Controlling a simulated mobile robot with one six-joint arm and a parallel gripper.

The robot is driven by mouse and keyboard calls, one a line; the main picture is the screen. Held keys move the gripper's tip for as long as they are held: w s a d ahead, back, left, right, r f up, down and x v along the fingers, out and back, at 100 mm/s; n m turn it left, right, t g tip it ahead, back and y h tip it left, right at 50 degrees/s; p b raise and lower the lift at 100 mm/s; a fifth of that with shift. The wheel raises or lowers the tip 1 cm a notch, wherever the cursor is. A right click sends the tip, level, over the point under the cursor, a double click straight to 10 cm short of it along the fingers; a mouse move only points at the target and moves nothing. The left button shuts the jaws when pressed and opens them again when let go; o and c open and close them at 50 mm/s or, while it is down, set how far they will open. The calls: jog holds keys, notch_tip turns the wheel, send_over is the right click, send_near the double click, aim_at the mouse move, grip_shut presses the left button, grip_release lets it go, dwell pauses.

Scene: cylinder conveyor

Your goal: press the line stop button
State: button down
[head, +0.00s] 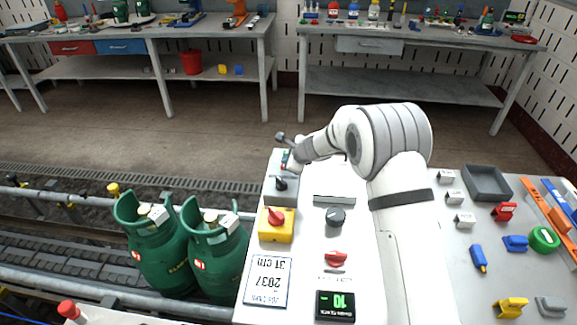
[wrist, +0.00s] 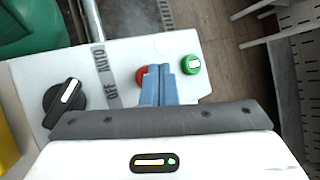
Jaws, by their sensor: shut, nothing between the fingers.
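The red button (wrist: 142,76) on a pale panel is partly hidden behind my gripper (wrist: 158,70) in the wrist view. It is taken as the line stop button, though no label on it can be read. My gripper's blue-grey fingers are shut and empty, with their tips over the button's right side. Whether they touch it cannot be told. A green button (wrist: 190,64) sits just right of the fingers. In the head view my arm reaches to the far left end of the white console (head: 305,215), where the buttons are small and mostly hidden.
A black OFF/AUTO selector (wrist: 65,100) sits left of the red button. A yellow box with a red knob (head: 276,224) is nearer on the console. Green gas cylinders (head: 155,245) stand on the conveyor at left. A side table (head: 470,285) with small parts is at right.

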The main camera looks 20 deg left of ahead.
jog(key=shift+f+b, duration=0.45)
dwell(0.3)
dwell(0.3)
jog(key=shift+r+p, duration=0.7)
jog(key=shift+r, duration=0.2)
jog(key=shift+r, duration=0.15)
notch_tip(320, 180, up, 5)
jog(key=p, duration=0.4)
dwell(0.3)
